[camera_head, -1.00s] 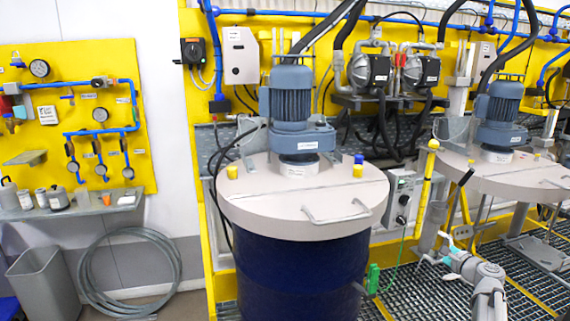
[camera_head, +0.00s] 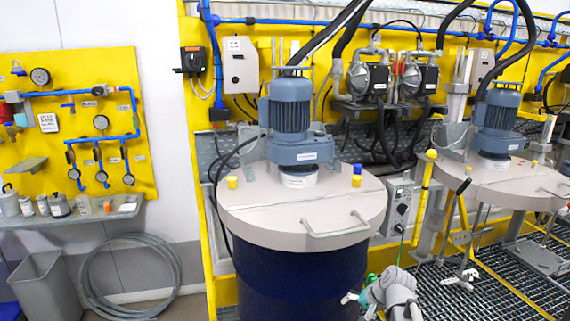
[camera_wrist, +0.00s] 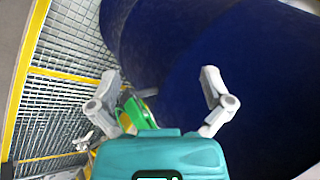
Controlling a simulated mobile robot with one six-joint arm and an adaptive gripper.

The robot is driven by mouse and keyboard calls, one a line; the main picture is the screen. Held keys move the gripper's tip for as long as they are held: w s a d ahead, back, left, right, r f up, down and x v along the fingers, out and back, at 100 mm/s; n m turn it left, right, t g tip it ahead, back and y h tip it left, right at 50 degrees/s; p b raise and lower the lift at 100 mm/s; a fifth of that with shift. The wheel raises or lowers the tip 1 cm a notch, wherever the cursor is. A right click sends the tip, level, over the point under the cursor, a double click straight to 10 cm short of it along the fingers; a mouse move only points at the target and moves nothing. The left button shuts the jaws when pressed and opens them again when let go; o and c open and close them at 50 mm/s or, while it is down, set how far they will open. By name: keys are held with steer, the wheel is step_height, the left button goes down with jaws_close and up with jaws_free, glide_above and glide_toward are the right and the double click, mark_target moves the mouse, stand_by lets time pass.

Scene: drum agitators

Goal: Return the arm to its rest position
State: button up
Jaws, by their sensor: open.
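My gripper (camera_head: 356,302) is low in the camera_head view, in front of the right side of the near dark blue drum (camera_head: 285,275). In the wrist view my gripper (camera_wrist: 160,92) has its two grey fingers spread wide apart with nothing clasped between them. A green clamp-like part (camera_wrist: 136,112) shows between and beyond the fingers, near the drum's side (camera_wrist: 240,70). I cannot tell how far it is from the fingertips. My arm reaches up from the bottom edge of the camera_head view, and most of it is out of frame.
The near drum's lid (camera_head: 300,215) carries a motor (camera_head: 290,115) and a handle. A second lidded agitator (camera_head: 495,180) stands at right. Metal floor grating (camera_head: 480,300) lies below. A wall shelf (camera_head: 75,212), a coiled hose (camera_head: 130,275) and a grey bin (camera_head: 45,285) are at left.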

steer(key=s+a+n+g+h+p, duration=0.2)
steer(key=s+n+h, duration=0.3)
steer(key=s, duration=0.4)
steer(key=shift+s+a+f+n+g, duration=0.25)
steer(key=shift+s+a+n+g, duration=0.15)
steer(key=shift+a+g, duration=0.4)
